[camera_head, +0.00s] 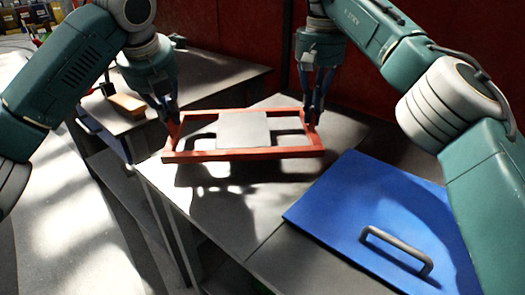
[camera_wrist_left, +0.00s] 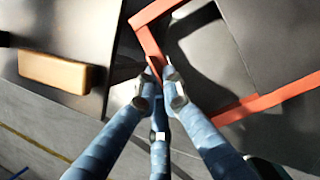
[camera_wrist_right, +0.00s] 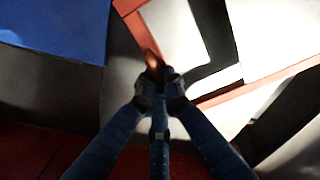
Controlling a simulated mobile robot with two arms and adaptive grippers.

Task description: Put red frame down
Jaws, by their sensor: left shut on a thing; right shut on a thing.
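My left gripper (camera_head: 172,118) is shut on the frame's left end; the left wrist view shows the fingers (camera_wrist_left: 160,82) closed on a red bar (camera_wrist_left: 150,45). My right gripper (camera_head: 313,115) is shut on the right end; the right wrist view shows its fingers (camera_wrist_right: 158,85) around a red bar (camera_wrist_right: 137,32).
A blue panel (camera_head: 350,205) with a grey handle (camera_head: 397,250) lies at the front right of the table. A tan block (camera_head: 127,105) sits on a dark surface at left. A red wall (camera_head: 240,35) stands behind. The table under the frame looks clear.

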